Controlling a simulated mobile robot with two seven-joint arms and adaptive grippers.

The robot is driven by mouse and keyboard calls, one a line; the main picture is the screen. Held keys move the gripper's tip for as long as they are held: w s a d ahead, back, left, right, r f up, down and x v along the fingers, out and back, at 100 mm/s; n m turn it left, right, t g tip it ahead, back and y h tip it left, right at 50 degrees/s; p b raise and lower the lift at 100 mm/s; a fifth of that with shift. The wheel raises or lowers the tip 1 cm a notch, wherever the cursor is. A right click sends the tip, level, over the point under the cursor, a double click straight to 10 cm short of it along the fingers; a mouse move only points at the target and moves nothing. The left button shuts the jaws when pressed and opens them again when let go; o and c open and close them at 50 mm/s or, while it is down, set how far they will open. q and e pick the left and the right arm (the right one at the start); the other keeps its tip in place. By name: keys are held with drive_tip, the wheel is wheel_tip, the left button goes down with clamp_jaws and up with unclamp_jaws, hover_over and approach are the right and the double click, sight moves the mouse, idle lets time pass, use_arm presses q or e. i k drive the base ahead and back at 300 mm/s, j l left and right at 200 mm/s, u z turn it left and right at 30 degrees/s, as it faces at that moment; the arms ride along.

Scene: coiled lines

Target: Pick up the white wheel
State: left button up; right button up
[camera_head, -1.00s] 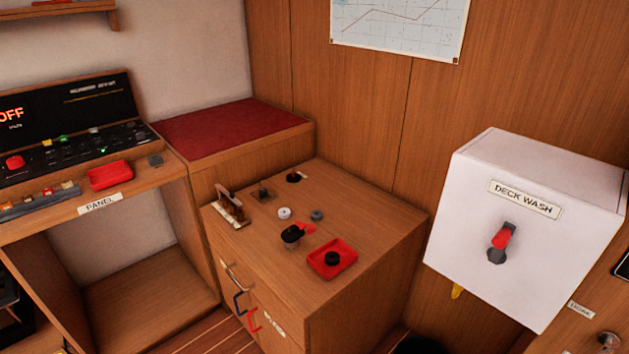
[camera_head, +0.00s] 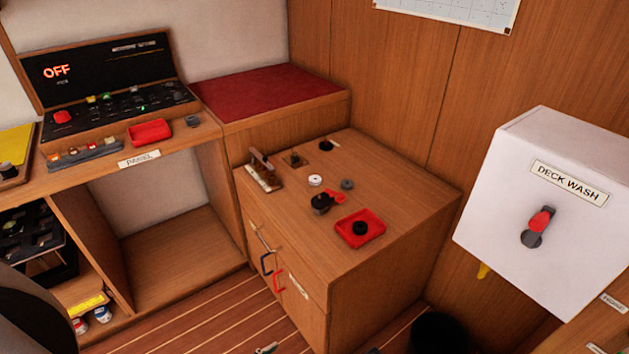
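The white wheel (camera_head: 315,180) is a small round piece lying on top of the wooden cabinet (camera_head: 400,190). It sits left of a small grey wheel (camera_head: 347,184) and behind a black knob-like part (camera_head: 321,202) with a red piece beside it. Nothing covers the white wheel.
A red tray (camera_head: 361,228) with a black round part stands at the cabinet's front. A wooden block holder (camera_head: 264,172) stands at its left edge. The white DECK WASH box (camera_head: 545,205) juts out at the right. Open floor (camera_head: 215,312) lies in front.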

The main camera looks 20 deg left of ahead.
sight(314, 180)
drive_tip(key=j+z, duration=0.1)
drive_tip(key=z, duration=0.45)
drive_tip(key=j+z, duration=0.4)
drive_tip(key=k+j+z, duration=0.2)
drive_tip(key=j+z, duration=0.15)
drive_tip(key=k+j+z, duration=0.1)
drive_tip(key=j, duration=0.25)
drive_tip(key=k+j, duration=0.15)
drive_tip(key=j, duration=0.15)
drive_tip(key=k+j+z, duration=0.15)
drive_tip(key=j, duration=0.15)
